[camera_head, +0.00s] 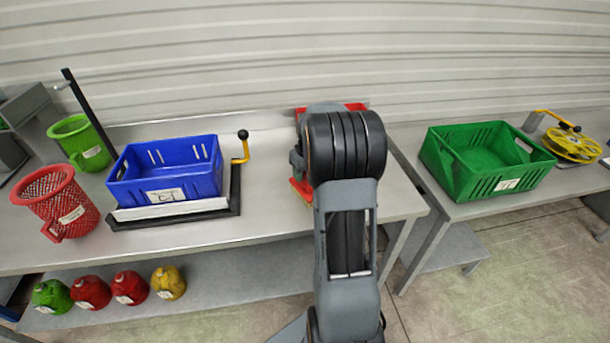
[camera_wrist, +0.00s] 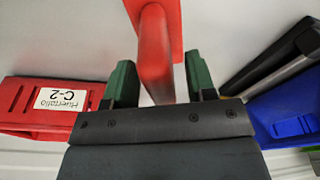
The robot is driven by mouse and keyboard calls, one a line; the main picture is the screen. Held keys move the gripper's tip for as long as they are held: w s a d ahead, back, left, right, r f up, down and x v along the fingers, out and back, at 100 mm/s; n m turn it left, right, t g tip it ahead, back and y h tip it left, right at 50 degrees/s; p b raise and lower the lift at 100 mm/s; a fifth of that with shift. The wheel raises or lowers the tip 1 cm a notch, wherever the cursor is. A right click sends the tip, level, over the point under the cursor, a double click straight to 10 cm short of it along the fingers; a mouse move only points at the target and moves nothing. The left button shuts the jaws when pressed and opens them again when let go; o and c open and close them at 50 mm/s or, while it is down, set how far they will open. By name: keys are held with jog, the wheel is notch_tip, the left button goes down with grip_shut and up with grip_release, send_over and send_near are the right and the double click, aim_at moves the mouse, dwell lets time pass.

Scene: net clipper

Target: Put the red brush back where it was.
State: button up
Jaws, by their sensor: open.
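The red brush (camera_wrist: 154,50) is in the wrist view, on the pale table top, with a wide flat part at the top edge and a narrower handle running down. In the head view my arm hides the gripper and most of the brush; a red piece (camera_head: 301,190), probably the brush, shows beside the arm on the table (camera_head: 270,214).
A red crate (camera_head: 356,106) labelled C-2 stands behind my arm and shows in the wrist view (camera_wrist: 22,108). A blue crate (camera_head: 168,172) sits in a black frame with a yellow lever (camera_head: 242,154). A red basket (camera_head: 58,202) is at left. A green crate (camera_head: 488,160) is on the right table.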

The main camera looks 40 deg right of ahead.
jog(key=r, duration=0.3)
jog(key=s+r, duration=0.1)
jog(key=r, duration=0.5)
jog(key=shift+s+r, duration=0.25)
jog(key=shift+r, duration=0.1)
jog(key=s+a+r+t, duration=0.1)
jog(key=s+a, duration=0.3)
jog(key=a, duration=0.4)
jog(key=s+a+r, duration=0.2)
jog(key=s+a, duration=0.1)
jog(key=a, duration=0.5)
jog(key=s+a+f+t, duration=0.1)
jog(key=s+a+f, duration=0.3)
jog(key=s+a, duration=0.3)
jog(key=shift+s+a+n, duration=0.15)
jog(key=shift+s+n, duration=0.15)
jog(key=shift+s, duration=0.75)
